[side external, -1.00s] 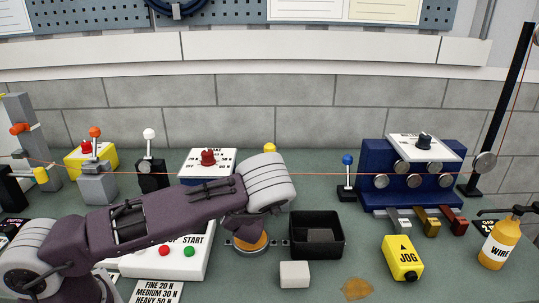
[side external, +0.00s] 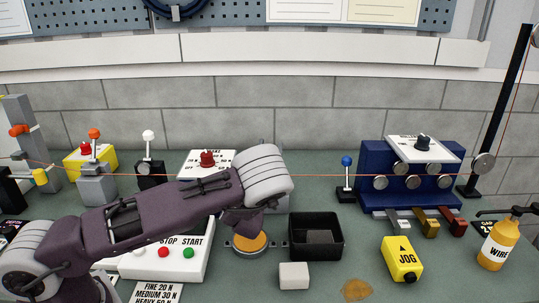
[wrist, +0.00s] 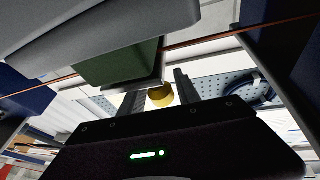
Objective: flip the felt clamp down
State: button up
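A yellow knob (wrist: 160,95), which looks like the handle of the felt clamp, shows in the wrist view between the two fingers of my gripper (wrist: 160,92). The fingers stand apart on either side of it, and I see no clear contact. A green block or pad (wrist: 120,65) with a pale edge lies above the left finger; I cannot tell if it is the clamp's felt. In the side external view my arm hides the knob, the clamp body and my fingertips.
A thin orange wire (side external: 320,175) runs across the bench past my arm. A white panel with a red knob (side external: 207,159) stands behind my arm. A black bin (side external: 316,248), a white block (side external: 294,276) and a blue-knobbed lever (side external: 346,178) are to the right.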

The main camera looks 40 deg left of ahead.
notch_tip(320, 180, up, 8)
jog(key=shift+r, duration=0.25)
